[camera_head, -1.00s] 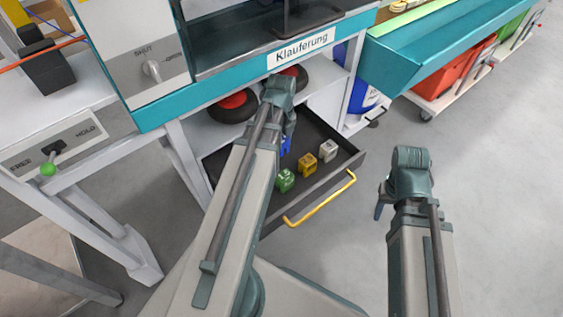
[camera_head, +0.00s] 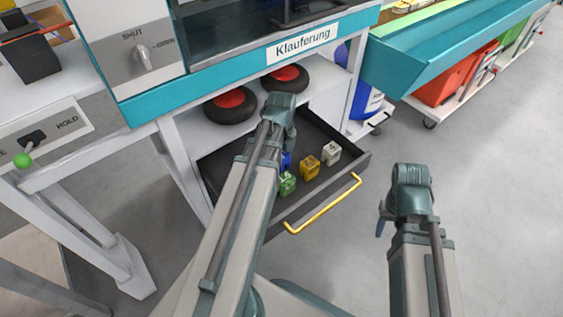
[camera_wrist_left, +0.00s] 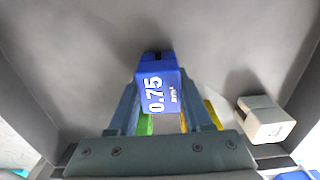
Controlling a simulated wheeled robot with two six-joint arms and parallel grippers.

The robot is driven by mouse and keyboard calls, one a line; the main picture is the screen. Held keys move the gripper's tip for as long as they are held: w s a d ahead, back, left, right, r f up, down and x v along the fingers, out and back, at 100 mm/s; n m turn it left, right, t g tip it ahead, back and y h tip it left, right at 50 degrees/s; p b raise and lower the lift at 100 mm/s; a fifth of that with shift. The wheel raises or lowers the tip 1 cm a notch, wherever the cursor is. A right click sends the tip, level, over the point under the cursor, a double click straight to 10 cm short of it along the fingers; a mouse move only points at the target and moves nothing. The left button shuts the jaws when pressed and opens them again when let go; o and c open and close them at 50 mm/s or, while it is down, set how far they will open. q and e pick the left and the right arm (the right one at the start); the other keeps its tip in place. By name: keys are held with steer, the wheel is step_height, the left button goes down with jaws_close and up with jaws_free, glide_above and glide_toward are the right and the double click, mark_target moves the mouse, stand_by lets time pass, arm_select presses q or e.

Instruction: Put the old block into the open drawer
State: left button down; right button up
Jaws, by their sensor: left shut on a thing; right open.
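A blue block (camera_wrist_left: 157,92) marked 0.75 is held between the fingers of my left gripper (camera_wrist_left: 160,84) in the left wrist view. In the head view a sliver of the blue block (camera_head: 287,161) shows beside my left arm, which hides most of it. The block is over or inside the open dark drawer (camera_head: 345,168); I cannot tell whether it touches the drawer floor. The left fingers are mostly hidden in the head view. My right gripper (camera_head: 381,221) is open and empty, out in front to the right of the drawer.
A green block (camera_head: 287,183), a yellow block (camera_head: 309,167) and a white block (camera_head: 331,152) stand in the drawer. The yellow drawer handle (camera_head: 322,205) faces me. Red-hubbed reels (camera_head: 231,105) sit on the shelf above. Open grey floor (camera_head: 480,190) lies to the right.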

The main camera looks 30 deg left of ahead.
arm_select(q)
steer(key=shift+f, duration=0.1)
steer(key=shift+c, duration=1.6)
jaws_free()
step_height(320, 180, up, 12)
steer(key=p, duration=1.2)
steer(key=shift+r, duration=0.2)
